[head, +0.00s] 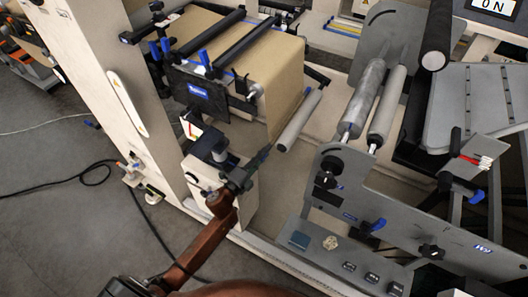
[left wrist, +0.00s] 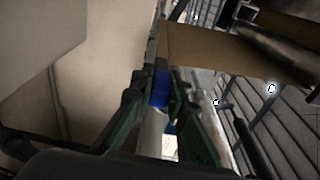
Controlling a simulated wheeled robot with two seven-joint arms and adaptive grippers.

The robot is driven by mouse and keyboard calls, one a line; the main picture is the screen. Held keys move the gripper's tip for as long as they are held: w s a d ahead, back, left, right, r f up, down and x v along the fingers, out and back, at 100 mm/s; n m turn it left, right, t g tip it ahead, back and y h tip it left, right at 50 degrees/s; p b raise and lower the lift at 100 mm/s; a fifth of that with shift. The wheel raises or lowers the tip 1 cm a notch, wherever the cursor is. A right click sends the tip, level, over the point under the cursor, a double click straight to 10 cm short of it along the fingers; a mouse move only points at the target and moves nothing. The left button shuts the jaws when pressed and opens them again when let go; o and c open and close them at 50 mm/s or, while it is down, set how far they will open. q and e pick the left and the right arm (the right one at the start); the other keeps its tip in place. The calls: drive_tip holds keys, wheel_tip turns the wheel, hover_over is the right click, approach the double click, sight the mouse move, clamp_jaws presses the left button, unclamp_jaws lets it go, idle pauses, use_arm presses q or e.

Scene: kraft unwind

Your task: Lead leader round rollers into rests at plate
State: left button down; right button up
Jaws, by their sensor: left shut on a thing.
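The brown kraft web (head: 284,82) runs over dark rollers (head: 247,48) and hangs down on their right side; it also shows in the left wrist view (left wrist: 225,52). My left gripper (head: 264,153) is just below the web's lower edge, beside the near end of a pale grey roller or bar (head: 299,120). In the left wrist view, the left gripper (left wrist: 161,72) is shut on a small blue piece (left wrist: 160,89), which I take for part of the leader. Whether the pale bar joins it is unclear. Two grey rollers (head: 384,108) stand behind the grey plate (head: 385,198). My right gripper is out of view.
A cream post (head: 100,80) rises left of the web, with a small box (head: 235,200) below my gripper's side. A grey slotted table (head: 475,105) stands at right. Open floor lies at left, with a dark cable (head: 95,180).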

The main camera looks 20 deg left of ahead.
use_arm(q)
drive_tip(key=shift+f+b, duration=0.3)
drive_tip(key=shift+f, duration=0.4)
drive_tip(key=shift+r, duration=0.1)
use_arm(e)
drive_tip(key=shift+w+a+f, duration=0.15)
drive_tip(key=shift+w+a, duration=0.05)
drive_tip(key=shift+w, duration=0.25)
use_arm(q)
drive_tip(key=shift+d+f+b, duration=0.6)
drive_tip(key=shift+d+f, duration=0.3)
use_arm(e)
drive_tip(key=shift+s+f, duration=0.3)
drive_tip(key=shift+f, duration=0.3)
